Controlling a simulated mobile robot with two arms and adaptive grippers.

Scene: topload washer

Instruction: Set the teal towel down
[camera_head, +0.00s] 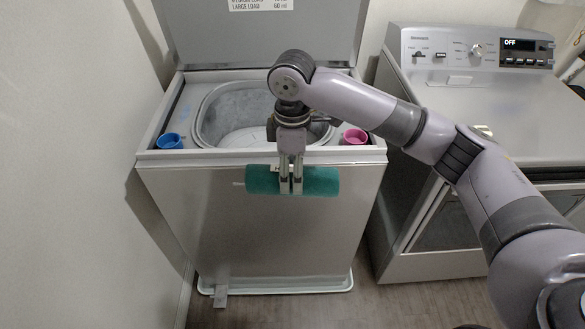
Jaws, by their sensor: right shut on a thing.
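The teal towel (318,181) is a rolled, horizontal bundle in front of the topload washer's front panel. My right gripper (291,188) points down and is shut on the middle of the towel. The towel's two ends stick out on either side of the fingers. I cannot tell whether the towel touches the washer. My left gripper is not in view.
The washer (210,220) stands with its lid (215,40) up and its tub (225,108) open. A blue cup (169,141) and a pink cup (354,137) sit on its top corners. A second appliance (460,85) stands at the right. A wall is at the left.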

